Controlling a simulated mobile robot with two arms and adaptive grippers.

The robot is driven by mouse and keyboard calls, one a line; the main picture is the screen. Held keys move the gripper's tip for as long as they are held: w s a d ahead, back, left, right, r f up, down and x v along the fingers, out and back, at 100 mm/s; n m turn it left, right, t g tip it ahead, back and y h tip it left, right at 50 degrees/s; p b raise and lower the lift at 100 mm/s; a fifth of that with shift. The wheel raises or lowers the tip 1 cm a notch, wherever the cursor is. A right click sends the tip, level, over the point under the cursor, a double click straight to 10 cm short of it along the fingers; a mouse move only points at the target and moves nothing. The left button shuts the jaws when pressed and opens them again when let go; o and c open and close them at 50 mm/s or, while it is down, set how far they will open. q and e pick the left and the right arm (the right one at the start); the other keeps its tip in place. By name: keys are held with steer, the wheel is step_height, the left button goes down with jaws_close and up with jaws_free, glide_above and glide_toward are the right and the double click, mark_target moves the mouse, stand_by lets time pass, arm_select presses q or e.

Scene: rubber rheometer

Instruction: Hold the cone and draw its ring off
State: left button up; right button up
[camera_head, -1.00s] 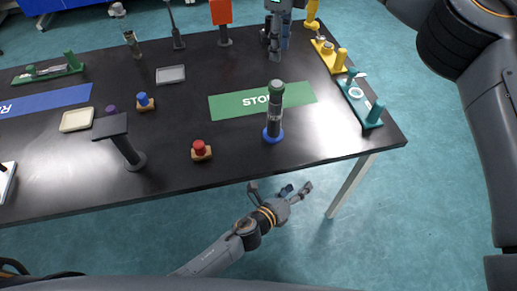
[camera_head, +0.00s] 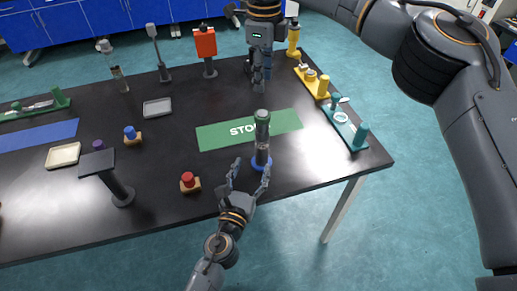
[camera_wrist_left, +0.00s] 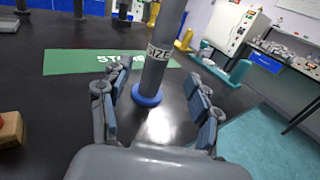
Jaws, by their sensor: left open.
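The cone (camera_head: 262,140) is a tall, dark grey, slim column with a dark green top, upright near the table's front edge. A blue ring (camera_head: 261,163) lies around its foot. The cone also shows in the left wrist view (camera_wrist_left: 163,50), with part of a white label and the blue ring (camera_wrist_left: 147,96) at its base. My left gripper (camera_head: 250,174) is open at the table's front edge, its fingers pointing at the lower cone. In the wrist view the cone stands ahead between the spread fingers; contact cannot be told. My right gripper (camera_head: 259,78) hangs near the table's back; its fingers are unclear.
A green mat (camera_head: 285,121) lies behind the cone. A red button on a wooden block (camera_head: 190,183) and a dark post with a flat top (camera_head: 119,187) stand to the left. Yellow (camera_head: 312,83) and teal (camera_head: 345,128) stands line the right edge.

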mark_target(260, 146)
arm_select(q)
steer(key=x, duration=1)
steer(key=shift+w, duration=0.35)
steer(key=shift+d, duration=0.1)
steer(key=shift+c, duration=0.4)
